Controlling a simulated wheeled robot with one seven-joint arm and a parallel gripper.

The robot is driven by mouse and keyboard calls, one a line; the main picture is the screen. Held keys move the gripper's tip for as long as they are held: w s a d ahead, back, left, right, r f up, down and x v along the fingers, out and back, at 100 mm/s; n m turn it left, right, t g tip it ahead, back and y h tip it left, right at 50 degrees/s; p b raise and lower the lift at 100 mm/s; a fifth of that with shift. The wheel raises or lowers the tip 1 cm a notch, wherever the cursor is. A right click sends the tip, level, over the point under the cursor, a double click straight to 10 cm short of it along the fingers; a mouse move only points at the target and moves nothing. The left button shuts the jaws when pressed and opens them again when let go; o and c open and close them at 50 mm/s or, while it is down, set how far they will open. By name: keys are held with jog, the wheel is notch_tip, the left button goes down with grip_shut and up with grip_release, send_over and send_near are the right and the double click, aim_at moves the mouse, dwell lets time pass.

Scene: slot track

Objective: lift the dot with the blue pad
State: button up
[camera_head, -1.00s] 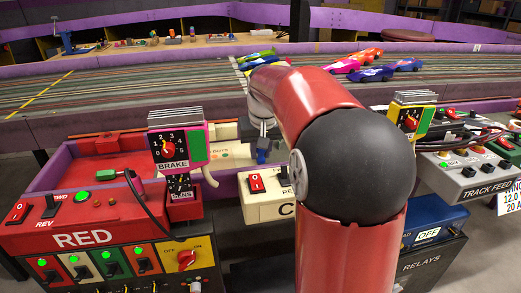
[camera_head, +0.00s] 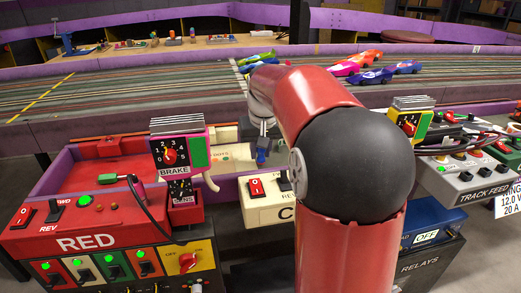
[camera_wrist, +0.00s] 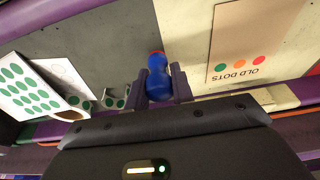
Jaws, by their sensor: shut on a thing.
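My gripper (camera_wrist: 161,86) is shut on a blue, waisted, rounded piece, which I take as the blue pad (camera_wrist: 159,84). A small red patch shows at the pad's far end; I cannot tell whether it is a dot or part of the piece. In the head view the blue pad (camera_head: 261,157) is small below my wrist, over the bench. A tan card (camera_wrist: 252,40) marked OLD DOTS, with orange, green and red dots, lies right of the gripper in the wrist view. A white sheet of green dots (camera_wrist: 28,88) lies to the left, with a smaller dotted scrap (camera_wrist: 115,98) nearer the gripper.
The red console (camera_head: 85,242) and the brake box (camera_head: 175,165) stand left of my arm. A cream switch box (camera_head: 268,198) is below the gripper. The track-feed box (camera_head: 475,180) is at right. Slot cars (camera_head: 368,68) sit on the track behind.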

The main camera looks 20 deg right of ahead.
jog(key=shift+r+p, duration=2.1)
jog(key=shift+r, duration=0.7)
